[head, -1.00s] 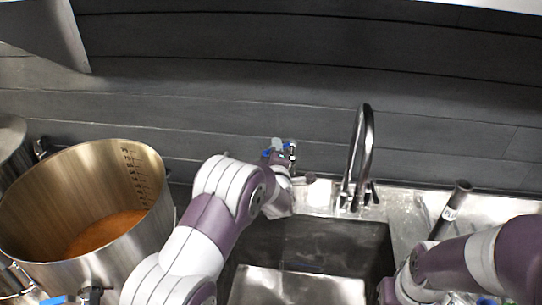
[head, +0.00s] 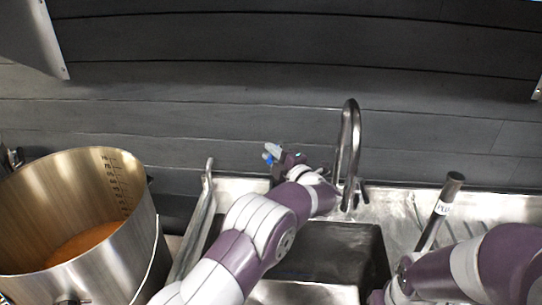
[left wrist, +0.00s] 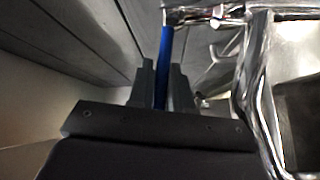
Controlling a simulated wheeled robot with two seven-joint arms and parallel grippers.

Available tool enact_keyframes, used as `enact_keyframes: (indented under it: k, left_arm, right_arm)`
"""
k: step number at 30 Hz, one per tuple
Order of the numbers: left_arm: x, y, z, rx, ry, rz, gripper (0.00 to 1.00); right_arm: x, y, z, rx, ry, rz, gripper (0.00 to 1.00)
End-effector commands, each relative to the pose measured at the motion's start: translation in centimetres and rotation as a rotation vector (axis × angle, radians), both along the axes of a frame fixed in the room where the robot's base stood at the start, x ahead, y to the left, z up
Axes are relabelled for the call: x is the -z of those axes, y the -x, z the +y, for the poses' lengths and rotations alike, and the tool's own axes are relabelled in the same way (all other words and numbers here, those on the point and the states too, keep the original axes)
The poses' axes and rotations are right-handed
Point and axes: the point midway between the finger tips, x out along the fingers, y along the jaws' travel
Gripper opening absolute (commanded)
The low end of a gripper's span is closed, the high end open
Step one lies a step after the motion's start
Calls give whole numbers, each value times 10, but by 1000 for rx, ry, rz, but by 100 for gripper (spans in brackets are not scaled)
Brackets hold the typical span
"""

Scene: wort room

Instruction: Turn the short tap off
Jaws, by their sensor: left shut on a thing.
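The blue lever of the short tap (left wrist: 163,60) runs between the two dark fingers of my left gripper (left wrist: 164,78) in the left wrist view. The gripper is shut on it. The lever's top end meets chrome tap parts (left wrist: 205,15). In the head view my left gripper (head: 278,157) is at the back rim of the sink, left of the tall tap, with a bit of the blue lever (head: 268,158) showing beside it. My wrist hides most of the short tap there.
The tall curved chrome tap (head: 349,140) stands close to the right of my left wrist. A dark sink basin (head: 335,250) lies below my left arm. A big steel pot (head: 135,235) with brown liquid is at left. A dark-handled tool (head: 440,212) leans at right.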

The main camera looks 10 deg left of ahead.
Motion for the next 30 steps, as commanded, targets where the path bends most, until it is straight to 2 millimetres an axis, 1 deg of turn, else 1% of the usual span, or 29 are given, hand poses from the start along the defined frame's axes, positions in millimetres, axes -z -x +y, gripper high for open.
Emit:
enact_keyframes:
  k: [10, 11, 12, 20, 22, 23, 30]
  left_arm:
    - [1, 0, 0, -2, -1, 1, 0]
    - [1, 0, 0, -2, -1, 1, 25]
    - [1, 0, 0, -2, -1, 1, 38]
    - [0, 0, 0, -2, 0, 0, 38]
    - [1, 3, -3, 0, 0, 0, 38]
    - [2, 6, -6, 1, 0, 0, 38]
    - [3, 43, -37, 1, -1, 1, 38]
  right_arm:
    - [0, 0, 0, 0, 0, 0, 0]
    - [0, 0, 0, 0, 0, 0, 0]
    - [0, 0, 0, 0, 0, 0, 0]
    - [0, 0, 0, 0, 0, 0, 0]
    - [2, 0, 0, 0, 0, 0, 0]
    - [4, 0, 0, 0, 0, 0, 0]
    - [17, 0, 0, 0, 0, 0, 0]
